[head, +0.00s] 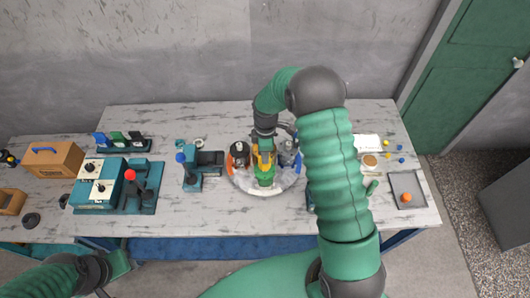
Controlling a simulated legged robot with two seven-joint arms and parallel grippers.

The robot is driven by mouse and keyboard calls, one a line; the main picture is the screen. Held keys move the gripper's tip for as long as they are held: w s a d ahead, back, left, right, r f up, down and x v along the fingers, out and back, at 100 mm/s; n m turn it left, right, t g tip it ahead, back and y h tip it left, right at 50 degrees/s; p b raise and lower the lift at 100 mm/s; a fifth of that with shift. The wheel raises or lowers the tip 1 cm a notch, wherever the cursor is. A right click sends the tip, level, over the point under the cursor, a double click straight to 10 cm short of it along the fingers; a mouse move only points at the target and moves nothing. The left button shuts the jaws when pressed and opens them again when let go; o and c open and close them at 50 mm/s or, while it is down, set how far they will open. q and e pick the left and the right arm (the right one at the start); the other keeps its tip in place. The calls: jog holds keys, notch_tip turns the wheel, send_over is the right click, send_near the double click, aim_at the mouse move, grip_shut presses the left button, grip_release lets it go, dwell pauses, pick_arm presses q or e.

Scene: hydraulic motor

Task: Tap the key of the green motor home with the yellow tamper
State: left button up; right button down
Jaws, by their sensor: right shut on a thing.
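The green motor (265,180) stands at the front of a round grey turntable (243,188) in the middle of the bench. My right arm reaches over from the right and its gripper (264,147) points down just above the green motor. It is shut on the yellow tamper (264,159), which is mostly covered by the gripper. I cannot tell whether the tamper touches the motor. The key is too small or hidden to make out. My left gripper (118,265) is low at the left, in front of the bench, and its jaws are not clear.
An orange and dark motor (238,158) and a blue-grey motor (289,156) share the turntable. To the left stand a blue-knobbed press (190,172), a red-knobbed lever unit (132,190) and a control box (97,185). A grey tray (408,185) with an orange ball lies right.

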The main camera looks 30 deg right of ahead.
jog(key=shift+f, duration=0.7)
notch_tip(320, 180, up, 3)
jog(key=shift+w+r+p, duration=0.1)
jog(key=shift+p, duration=1.05)
jog(key=shift+r, duration=0.45)
jog(key=shift+f, duration=0.1)
jog(key=shift+f, duration=0.1)
